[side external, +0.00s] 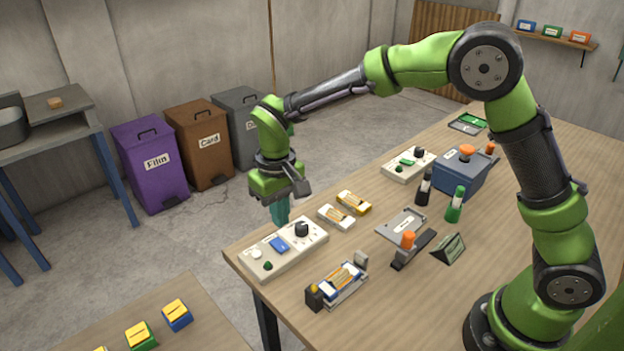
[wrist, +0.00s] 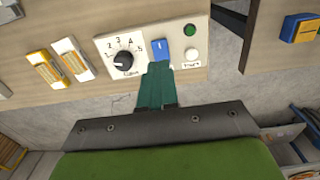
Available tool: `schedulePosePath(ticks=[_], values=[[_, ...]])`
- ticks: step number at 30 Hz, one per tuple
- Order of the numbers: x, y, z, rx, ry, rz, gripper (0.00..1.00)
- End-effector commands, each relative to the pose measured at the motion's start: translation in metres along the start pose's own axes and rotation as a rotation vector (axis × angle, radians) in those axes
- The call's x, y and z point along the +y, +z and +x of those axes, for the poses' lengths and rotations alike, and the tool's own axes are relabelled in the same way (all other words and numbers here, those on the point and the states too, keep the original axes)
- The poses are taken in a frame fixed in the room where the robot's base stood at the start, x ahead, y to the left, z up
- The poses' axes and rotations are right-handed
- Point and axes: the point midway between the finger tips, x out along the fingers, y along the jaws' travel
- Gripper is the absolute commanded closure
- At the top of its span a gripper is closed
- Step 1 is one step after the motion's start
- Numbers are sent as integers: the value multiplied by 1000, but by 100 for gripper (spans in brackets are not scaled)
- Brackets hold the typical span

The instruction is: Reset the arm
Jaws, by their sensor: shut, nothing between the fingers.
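My green gripper (side external: 280,212) hangs pointing down at the far left edge of the table (side external: 460,290). Its teal fingers are shut together with nothing between them. In the wrist view the fingers (wrist: 157,75) reach over the edge of a white control box (wrist: 185,72), their tips close to its blue rocker switch (wrist: 161,48). I cannot tell whether they touch it. The box (side external: 262,262) also carries a black dial (side external: 301,229), a green button (side external: 268,265) and a white button (side external: 257,254).
White (side external: 336,216) and yellow (side external: 354,202) packs lie behind the box. Purple (side external: 150,165) and brown (side external: 205,145) bins stand on the floor.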

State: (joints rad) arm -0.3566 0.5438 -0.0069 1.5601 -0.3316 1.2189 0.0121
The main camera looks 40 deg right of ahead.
Motion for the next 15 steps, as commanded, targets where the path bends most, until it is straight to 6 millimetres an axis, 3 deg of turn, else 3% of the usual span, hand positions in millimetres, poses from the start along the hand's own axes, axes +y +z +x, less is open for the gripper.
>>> schedulePosePath(ticks=[11, 15], values=[[0, -1, -2, 7, -2, -4, 100], [4, 17, 4, -9, -19, -4, 100]])
